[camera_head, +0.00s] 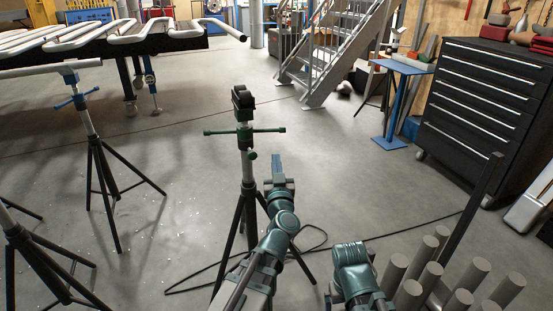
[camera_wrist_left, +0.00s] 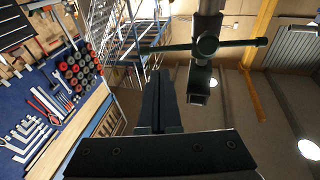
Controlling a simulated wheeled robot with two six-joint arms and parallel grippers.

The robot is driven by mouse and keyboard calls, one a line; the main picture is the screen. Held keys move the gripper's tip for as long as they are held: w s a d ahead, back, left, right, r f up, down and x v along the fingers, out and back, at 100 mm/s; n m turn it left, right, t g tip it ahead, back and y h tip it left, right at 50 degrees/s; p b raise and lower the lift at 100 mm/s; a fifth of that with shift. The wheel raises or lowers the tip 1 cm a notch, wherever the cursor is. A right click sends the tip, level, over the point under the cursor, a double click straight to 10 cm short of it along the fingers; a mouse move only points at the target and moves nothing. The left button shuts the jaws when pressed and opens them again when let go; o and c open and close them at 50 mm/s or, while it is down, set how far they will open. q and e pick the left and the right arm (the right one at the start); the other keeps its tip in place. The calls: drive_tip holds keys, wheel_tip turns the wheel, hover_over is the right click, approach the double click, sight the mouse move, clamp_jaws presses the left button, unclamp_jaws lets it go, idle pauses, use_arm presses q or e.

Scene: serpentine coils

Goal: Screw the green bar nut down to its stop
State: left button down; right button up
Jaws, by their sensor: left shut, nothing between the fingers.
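The green bar nut (camera_head: 244,131) is a crossbar with knobbed ends around the upright post of a tripod stand (camera_head: 248,180), below its dark top head (camera_head: 242,98). In the left wrist view the bar nut (camera_wrist_left: 207,45) lies across the post, above and right of the fingers. My left gripper (camera_head: 277,160) is shut and empty, to the right of the post and a little below the bar in the head view. It shows no contact with the bar. Its closed fingers (camera_wrist_left: 158,92) also show in the wrist view. My right gripper is not visible; only its arm shows.
Another tripod stand (camera_head: 97,150) with a blue handle stands left, under the serpentine coils (camera_head: 115,40). A black drawer cabinet (camera_head: 485,95), a blue side table (camera_head: 403,66) and grey cylinders (camera_head: 420,250) are at right. A dark cable lies on the floor. Open floor lies beyond the gripper.

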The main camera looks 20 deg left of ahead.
use_arm(q)
drive_tip(key=p+x, duration=0.1)
drive_tip(key=x, duration=1)
drive_tip(key=shift+p, duration=0.4)
drive_tip(key=w, duration=0.2)
drive_tip(key=shift+w+r, duration=0.1)
drive_tip(key=shift+w, duration=0.25)
drive_tip(key=b+v, duration=0.2)
drive_tip(key=v, duration=1.2)
drive_tip(key=shift+b, duration=0.35)
